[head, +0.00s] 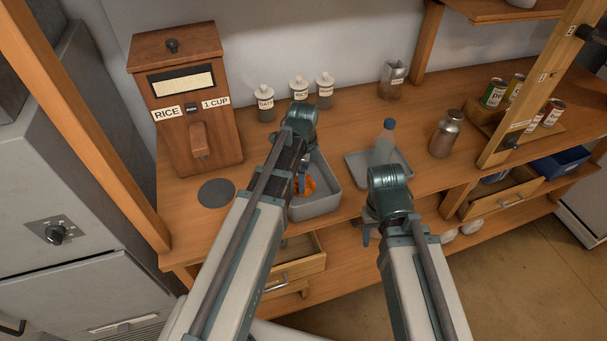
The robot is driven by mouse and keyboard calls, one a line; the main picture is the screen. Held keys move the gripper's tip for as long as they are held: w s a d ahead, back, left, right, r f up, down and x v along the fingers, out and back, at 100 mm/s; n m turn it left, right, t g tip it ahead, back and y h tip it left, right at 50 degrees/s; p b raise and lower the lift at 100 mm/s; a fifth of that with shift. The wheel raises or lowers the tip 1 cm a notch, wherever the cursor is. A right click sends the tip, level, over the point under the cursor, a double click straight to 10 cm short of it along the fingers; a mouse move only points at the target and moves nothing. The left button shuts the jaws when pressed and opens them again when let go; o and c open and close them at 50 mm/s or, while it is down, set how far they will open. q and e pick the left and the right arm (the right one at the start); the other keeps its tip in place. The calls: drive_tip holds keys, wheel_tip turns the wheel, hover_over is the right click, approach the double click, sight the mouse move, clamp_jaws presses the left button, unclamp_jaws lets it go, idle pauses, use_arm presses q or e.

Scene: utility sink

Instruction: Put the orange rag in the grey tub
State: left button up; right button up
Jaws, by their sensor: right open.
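The orange rag (309,186) shows as a small crumpled patch at the left part of the grey tub (320,207), which stands on the wooden counter. My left arm covers part of the rag and tub. Only a sliver of my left gripper (302,182) shows, right at the rag; whether it grips the rag, and whether the rag rests on the tub floor, I cannot tell. My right gripper (367,233) is open, pointing down in front of the counter's edge, partly hidden by its own arm and apart from the rag.
A grey tray (357,168) with a clear bottle (384,145) stands right of the tub. A rice dispenser (186,100) and dark round mat (216,193) are left. Lidded jars (299,90) stand behind. An open drawer (301,258) juts out below.

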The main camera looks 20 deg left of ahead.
use_arm(q)
wheel_tip(320, 180, up, 8)
drive_tip(key=p, duration=0.7)
drive_tip(key=s+d+n+y, duration=0.1)
drive_tip(key=s+d+n, duration=1)
drive_tip(key=s, duration=0.4)
drive_tip(key=shift+s+d+r+n, duration=0.15)
drive_tip(key=shift+s+d+n, duration=0.1)
drive_tip(key=shift+n, duration=0.45)
use_arm(e)
wheel_tip(320, 180, up, 8)
use_arm(q)
wheel_tip(320, 180, down, 9)
drive_tip(key=b, duration=0.9)
use_arm(e)
wheel_tip(320, 180, down, 9)
drive_tip(key=shift+r, duration=0.1)
